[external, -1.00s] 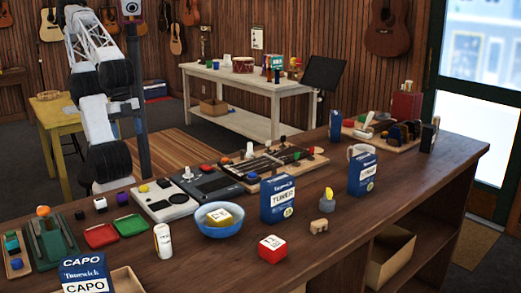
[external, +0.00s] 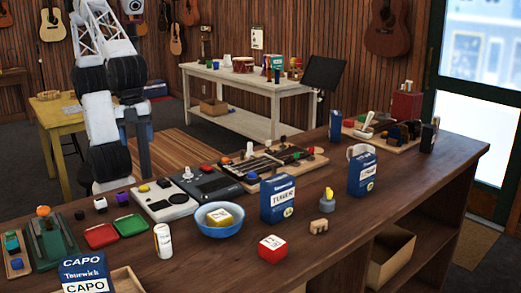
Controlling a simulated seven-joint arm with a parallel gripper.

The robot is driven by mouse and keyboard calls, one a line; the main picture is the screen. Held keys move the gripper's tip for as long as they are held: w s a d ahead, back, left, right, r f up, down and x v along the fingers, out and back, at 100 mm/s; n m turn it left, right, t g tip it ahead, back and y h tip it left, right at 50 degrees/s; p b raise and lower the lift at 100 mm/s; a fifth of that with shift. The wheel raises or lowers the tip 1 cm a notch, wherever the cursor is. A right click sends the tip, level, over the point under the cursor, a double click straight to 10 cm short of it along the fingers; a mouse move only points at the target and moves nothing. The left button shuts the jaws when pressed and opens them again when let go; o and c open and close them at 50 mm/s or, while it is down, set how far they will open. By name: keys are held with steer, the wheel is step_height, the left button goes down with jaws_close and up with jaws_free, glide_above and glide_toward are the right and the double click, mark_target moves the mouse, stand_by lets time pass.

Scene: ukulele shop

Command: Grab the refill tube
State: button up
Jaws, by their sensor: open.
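A small white cylinder with a printed label (external: 163,241) stands upright on the dark wooden counter, left of the blue bowl. It is the most tube-like thing I can make out, but I cannot tell for sure that it is the refill tube. My white and black arm rises at the left, behind the counter. Its lower white part shows just beyond the counter's far edge, behind the small blocks. I cannot make out my gripper or its fingers in this view.
The blue bowl (external: 220,220) holds a yellow block. Red (external: 101,236) and green (external: 131,225) trays lie left. Bare counter shows at front centre.

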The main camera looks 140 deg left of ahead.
steer(key=w+d+f+m+g, duration=0.1)
steer(key=w+m, duration=0.2)
steer(key=w, duration=0.4)
steer(key=w+d+f+m, duration=0.1)
steer(key=w+d+m, duration=0.1)
steer(key=w, duration=0.5)
steer(key=m, duration=0.5)
glide_above(164, 238)
steer(key=s, duration=0.2)
steer(key=shift+g, duration=0.4)
steer(key=f, duration=0.6)
steer(key=shift+a+f, duration=0.1)
steer(key=shift+a, duration=0.15)
steer(key=shift+w+f, duration=0.1)
steer(key=shift+f, duration=0.05)
steer(key=shift+f, duration=1.3)
steer(key=shift+f, duration=0.15)
steer(key=shift+f, duration=2.45)
